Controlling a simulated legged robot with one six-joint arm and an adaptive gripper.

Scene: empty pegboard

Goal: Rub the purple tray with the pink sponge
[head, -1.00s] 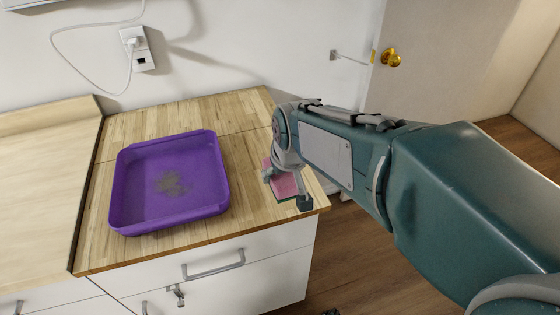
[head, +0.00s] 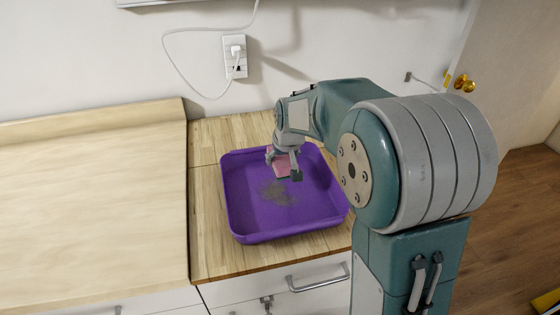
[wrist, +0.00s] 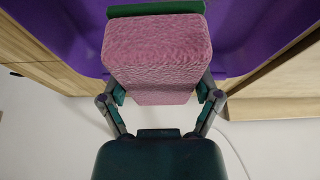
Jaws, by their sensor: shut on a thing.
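The purple tray (head: 262,222) lies on the wooden counter in the head view, with a grey-brown dirty patch (head: 278,193) on its floor. My gripper (head: 284,170) is over the back part of the tray and is shut on the pink sponge (head: 282,161). In the wrist view the pink sponge (wrist: 155,50) sits between the two fingers, with a dark green layer on its far side. The purple tray (wrist: 240,35) shows behind it. I cannot tell whether the sponge touches the tray.
A pale wooden counter (head: 90,220) stretches to the left. White drawers with a metal handle (head: 318,280) are below the front edge. A wall outlet with a plug (head: 236,55) and cable is behind. A door with a brass knob (head: 464,83) stands at the right.

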